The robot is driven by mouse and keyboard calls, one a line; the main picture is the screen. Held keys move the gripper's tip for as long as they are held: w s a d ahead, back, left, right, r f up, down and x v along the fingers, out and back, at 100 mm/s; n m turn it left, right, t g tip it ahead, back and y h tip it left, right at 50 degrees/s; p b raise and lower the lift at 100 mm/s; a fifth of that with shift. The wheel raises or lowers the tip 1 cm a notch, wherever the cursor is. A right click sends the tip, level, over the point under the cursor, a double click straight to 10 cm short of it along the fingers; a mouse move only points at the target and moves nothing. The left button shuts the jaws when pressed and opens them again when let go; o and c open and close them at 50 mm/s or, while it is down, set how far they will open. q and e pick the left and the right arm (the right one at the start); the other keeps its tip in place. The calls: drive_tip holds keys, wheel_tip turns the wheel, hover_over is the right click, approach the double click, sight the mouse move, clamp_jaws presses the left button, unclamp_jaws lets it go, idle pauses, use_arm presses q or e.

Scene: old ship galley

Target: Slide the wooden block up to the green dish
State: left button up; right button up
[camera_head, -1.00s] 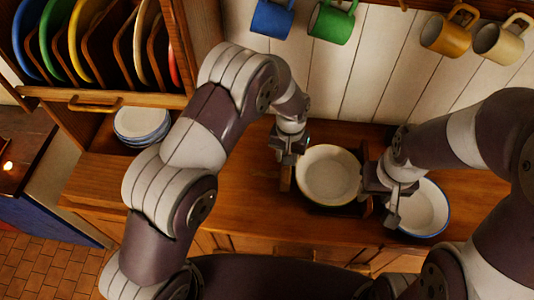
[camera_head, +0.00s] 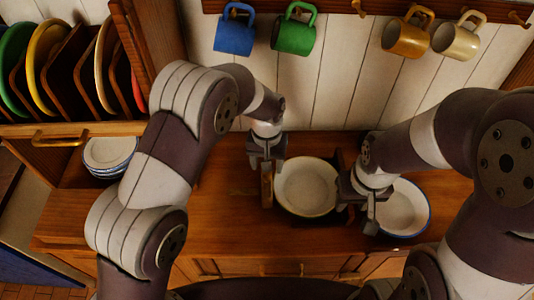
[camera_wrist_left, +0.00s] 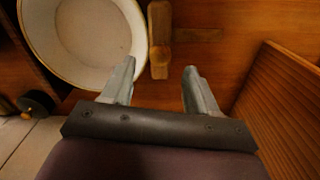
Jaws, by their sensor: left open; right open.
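The central dish (camera_head: 306,187) on the wooden counter is pale inside; its rim colour is hard to tell, but the dish right of it is blue-rimmed, so I take it as the green dish. The wooden block (camera_head: 267,186) stands close to its left side; contact is unclear. In the left wrist view the block (camera_wrist_left: 160,40) is by the dish (camera_wrist_left: 85,40), ahead of and between my open fingertips. My left gripper (camera_head: 267,160) is at the block's far end, partly covering it. My right gripper (camera_head: 358,209) is open between the two dishes, partly hiding both rims.
The blue-rimmed dish (camera_head: 404,210) stands right of my right gripper. Stacked plates (camera_head: 108,155) sit at the left under a plate rack (camera_head: 75,128). Several mugs, including a green one (camera_head: 294,32), hang on the back wall. The counter left of the block is clear.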

use_arm(q)
wheel_tip(320, 180, up, 9)
drive_tip(key=shift+b, duration=0.35)
drive_tip(key=shift+s, duration=0.1)
drive_tip(key=s+a+f+n+t, duration=0.1)
drive_tip(key=s+a+f+n, duration=0.1)
drive_tip(key=s+a, duration=1.4)
drive_tip(key=a+b, duration=0.1)
drive_tip(key=a, duration=0.2)
drive_tip(key=shift+s+f, duration=0.15)
drive_tip(key=shift+s, duration=0.05)
drive_tip(key=shift+w, duration=0.1)
idle(0.6)
